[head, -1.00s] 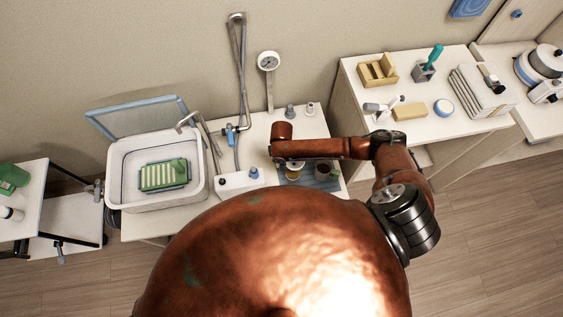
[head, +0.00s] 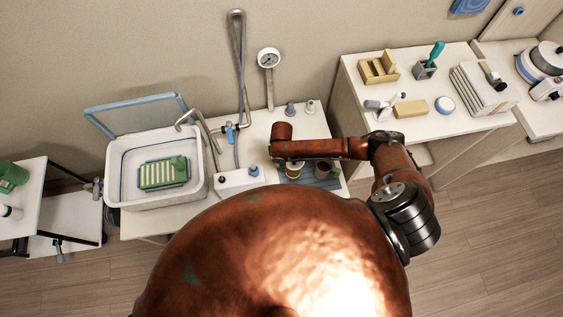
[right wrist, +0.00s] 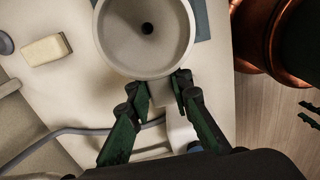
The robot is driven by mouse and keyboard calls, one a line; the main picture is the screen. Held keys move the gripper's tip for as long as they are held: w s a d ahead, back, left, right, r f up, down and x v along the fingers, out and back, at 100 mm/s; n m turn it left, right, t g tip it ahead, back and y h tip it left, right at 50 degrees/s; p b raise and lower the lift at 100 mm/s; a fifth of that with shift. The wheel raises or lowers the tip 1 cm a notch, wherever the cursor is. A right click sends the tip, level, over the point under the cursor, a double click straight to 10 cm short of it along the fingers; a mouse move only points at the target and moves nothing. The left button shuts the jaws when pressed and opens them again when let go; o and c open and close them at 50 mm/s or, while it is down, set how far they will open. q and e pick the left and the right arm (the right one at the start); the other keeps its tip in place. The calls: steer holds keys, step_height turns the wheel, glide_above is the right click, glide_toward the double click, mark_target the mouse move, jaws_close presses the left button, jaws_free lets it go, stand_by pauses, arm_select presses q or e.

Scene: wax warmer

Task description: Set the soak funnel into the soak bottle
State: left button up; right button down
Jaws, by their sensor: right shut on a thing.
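In the right wrist view a pale grey, round funnel (right wrist: 172,50) with a dark hole in its middle fills the top centre. My right gripper (right wrist: 166,88) is shut at the funnel's near edge, one green finger on each side. In the head view my right arm reaches over the counter, and the gripper and funnel are hidden beneath it. Two small grey bottle-like things (head: 290,109) stand at the counter's back; I cannot tell whether one is the soak bottle. No bottle is recognisable under the funnel. My left gripper is not in view.
A white basin (head: 118,165) with a green rack (head: 160,173) stands left. A white box with a blue knob (head: 253,171) sits near the front. A blue mat (head: 330,184) holds cups. A grey hose (right wrist: 85,131) and a pale block (right wrist: 45,49) lie near the gripper.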

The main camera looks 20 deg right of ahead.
stand_by(0.3)
steer(key=c, duration=1.7)
jaws_free()
steer(key=shift+o, duration=0.5)
steer(key=shift+o, duration=1)
steer(key=shift+r, duration=0.15)
steer(key=shift+r+p, duration=1.95)
steer(key=shift+p, duration=0.35)
steer(key=shift+r, duration=0.15)
